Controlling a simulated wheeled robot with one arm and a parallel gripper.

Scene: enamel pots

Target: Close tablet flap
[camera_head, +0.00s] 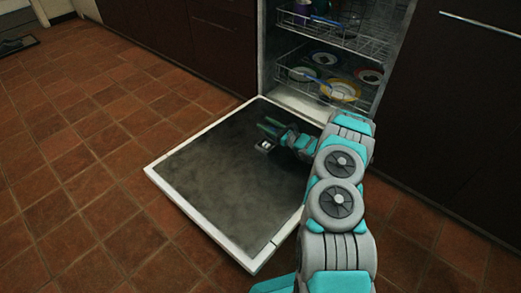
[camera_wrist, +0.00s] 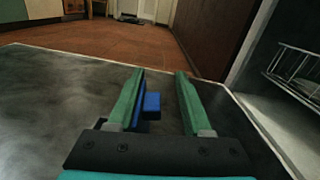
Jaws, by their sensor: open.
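The open dishwasher door (camera_head: 215,190) lies flat and low, its dark inner face up; it also shows in the wrist view (camera_wrist: 50,105). A small grey tablet compartment (camera_head: 264,147) with whitish spots sits on the door's inner face. My gripper (camera_head: 269,127) is just above the door, beside the compartment on its far side as the head view shows it. In the wrist view my gripper's green fingers (camera_wrist: 159,73) are apart with nothing clamped between them. A small blue part (camera_wrist: 152,103) shows between them, close to the left finger, which partly hides it. I cannot tell whether it is the flap.
Behind the door are the lower rack (camera_head: 330,82) with several plates and the upper rack (camera_head: 340,28) with dishes. Dark cabinets (camera_head: 455,110) stand at the right, and others (camera_head: 190,40) at the left. The tiled floor (camera_head: 95,150) left of the door is clear.

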